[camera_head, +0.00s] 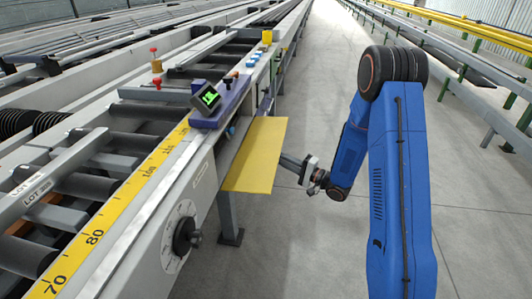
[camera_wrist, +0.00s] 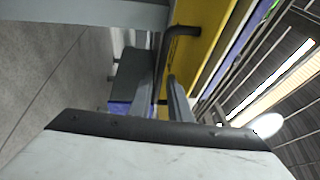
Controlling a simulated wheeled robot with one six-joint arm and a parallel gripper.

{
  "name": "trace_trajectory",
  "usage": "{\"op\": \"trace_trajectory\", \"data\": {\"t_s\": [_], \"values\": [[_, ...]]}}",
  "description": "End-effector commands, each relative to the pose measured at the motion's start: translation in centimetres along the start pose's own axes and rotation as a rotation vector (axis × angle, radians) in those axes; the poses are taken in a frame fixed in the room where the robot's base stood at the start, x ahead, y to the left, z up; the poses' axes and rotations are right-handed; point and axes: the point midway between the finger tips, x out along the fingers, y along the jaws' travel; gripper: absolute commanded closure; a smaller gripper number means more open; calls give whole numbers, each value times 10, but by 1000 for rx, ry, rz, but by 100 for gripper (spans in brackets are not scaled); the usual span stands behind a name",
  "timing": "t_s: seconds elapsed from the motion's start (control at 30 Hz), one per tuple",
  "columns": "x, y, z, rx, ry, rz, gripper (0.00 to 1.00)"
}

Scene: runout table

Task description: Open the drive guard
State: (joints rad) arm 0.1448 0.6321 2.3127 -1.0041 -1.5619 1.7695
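The drive guard is a yellow panel (camera_head: 258,152) on the table's right side in the head view. It sticks out flat from the side, over the floor. The contact itself is partly hidden.
The runout table has a yellow ruler strip (camera_head: 120,202), a black dial knob (camera_head: 186,234) and a small green-lit display (camera_head: 208,97) near the guard. A grey table leg (camera_head: 229,217) stands below it. The floor (camera_head: 300,245) to the right is clear.

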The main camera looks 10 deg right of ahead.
Motion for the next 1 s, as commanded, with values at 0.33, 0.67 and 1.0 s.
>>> {"op": "trace_trajectory", "data": {"t_s": [0.33, 0.67, 1.0], "values": [[58, 0, 0, -2, -1, -1, 83], [78, 0, 0, 0, 1, 0, 83], [78, 0, 0, -1, 1, 0, 100]]}}
